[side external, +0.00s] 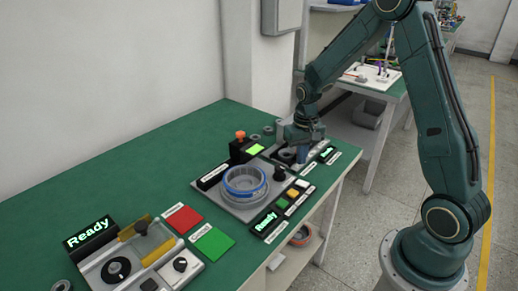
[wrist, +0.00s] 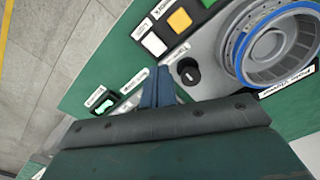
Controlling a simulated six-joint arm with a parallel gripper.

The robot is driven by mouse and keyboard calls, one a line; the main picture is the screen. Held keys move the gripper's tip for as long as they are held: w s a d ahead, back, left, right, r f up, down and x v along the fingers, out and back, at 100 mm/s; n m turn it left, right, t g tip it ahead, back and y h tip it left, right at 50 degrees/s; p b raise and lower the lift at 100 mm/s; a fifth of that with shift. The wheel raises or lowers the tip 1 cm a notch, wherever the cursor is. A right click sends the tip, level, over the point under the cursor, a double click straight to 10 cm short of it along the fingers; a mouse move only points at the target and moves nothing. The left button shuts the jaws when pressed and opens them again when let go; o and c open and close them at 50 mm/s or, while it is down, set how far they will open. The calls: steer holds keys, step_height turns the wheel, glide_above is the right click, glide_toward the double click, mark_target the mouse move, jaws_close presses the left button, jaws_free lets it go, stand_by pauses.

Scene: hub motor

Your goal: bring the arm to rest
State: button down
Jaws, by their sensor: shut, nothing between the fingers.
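My gripper (side external: 303,156) hangs at the far right end of the green workbench (side external: 115,178), low over a station there. In the wrist view my gripper (wrist: 157,88) shows its two blue fingers side by side and shut, with nothing visible between them. The fingertips appear beside a black knob (wrist: 187,71) and a small lit display. My dark green arm reaches over from the right. Whether the fingertips touch the station below cannot be told.
A blue-rimmed round housing (side external: 245,182) sits on a grey fixture left of my gripper; it also shows in the wrist view (wrist: 275,45). Red (side external: 184,219) and green (side external: 212,243) pads, a knobbed device (side external: 135,258) and "Ready" displays lie further left. The bench's back left is clear.

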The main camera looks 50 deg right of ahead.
steer(key=s+a+r+n+t, duration=0.2)
steer(key=s+a+r, duration=0.45)
steer(key=r, duration=0.35)
steer(key=s+a+r+n+t, duration=0.2)
steer(key=s+a+r, duration=0.4)
steer(key=r, duration=0.4)
steer(key=s+a+r+n+t, duration=0.1)
steer(key=s+r+n, duration=0.1)
steer(key=s, duration=0.6)
steer(key=shift+a+t, duration=0.2)
steer(key=shift+t, duration=0.1)
